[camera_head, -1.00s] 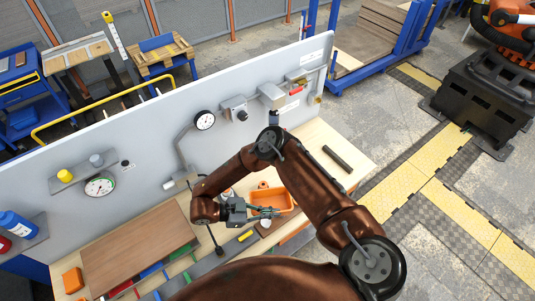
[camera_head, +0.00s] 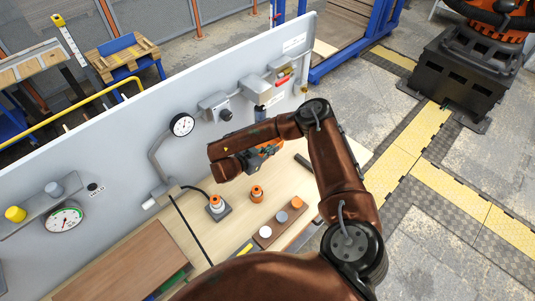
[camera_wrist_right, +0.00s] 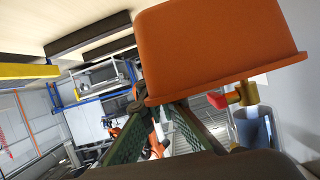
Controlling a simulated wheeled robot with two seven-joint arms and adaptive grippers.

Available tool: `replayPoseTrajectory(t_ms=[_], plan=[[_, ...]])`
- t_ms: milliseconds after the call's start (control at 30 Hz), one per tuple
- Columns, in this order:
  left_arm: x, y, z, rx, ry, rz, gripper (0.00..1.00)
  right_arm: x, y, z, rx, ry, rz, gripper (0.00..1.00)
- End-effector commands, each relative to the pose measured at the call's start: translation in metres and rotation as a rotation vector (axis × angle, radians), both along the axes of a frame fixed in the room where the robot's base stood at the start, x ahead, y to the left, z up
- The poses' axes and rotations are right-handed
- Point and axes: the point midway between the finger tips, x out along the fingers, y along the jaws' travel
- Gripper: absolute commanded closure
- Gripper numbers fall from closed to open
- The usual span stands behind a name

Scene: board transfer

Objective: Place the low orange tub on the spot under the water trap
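In the right wrist view the tub (camera_wrist_right: 215,50) fills the upper right. My right gripper (camera_wrist_right: 158,108) has its mesh-sided fingers at the tub's rim and holds it above the bench. In the head view this gripper (camera_head: 252,160) is mostly hidden by the arm. The water trap (camera_head: 260,114) looks like the dark blue bowl on the panel, just above the tub. The spot under it is hidden by my arm. My left gripper is out of view.
The bench (camera_head: 215,245) holds an orange-topped fitting on a dark base (camera_head: 216,205), another orange piece (camera_head: 256,194), a brown block with round pieces (camera_head: 279,224) and a dark bar (camera_head: 304,163). A gauge (camera_head: 182,125) and pipe project from the panel.

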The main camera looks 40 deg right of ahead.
Motion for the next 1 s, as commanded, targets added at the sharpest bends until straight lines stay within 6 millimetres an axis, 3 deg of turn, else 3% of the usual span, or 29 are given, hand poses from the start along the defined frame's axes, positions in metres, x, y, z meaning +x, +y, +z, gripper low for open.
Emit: replayPoseTrajectory(t_ms=[100,233,433,767,1000], plan=[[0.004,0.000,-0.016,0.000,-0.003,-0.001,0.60,0.017,-0.009,-0.027,0.002,0.004,-0.004,1.00],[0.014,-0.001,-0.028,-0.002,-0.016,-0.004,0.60,0.032,-0.014,-0.045,0.004,0.003,0.001,1.00],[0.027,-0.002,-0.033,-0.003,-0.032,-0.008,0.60,0.045,-0.019,-0.055,0.001,0.000,0.002,1.00],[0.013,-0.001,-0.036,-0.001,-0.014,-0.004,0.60,0.053,-0.023,-0.091,0.001,0.002,0.002,1.00],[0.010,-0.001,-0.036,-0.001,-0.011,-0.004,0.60,0.054,-0.023,-0.094,0.001,-0.001,0.004,1.00]])
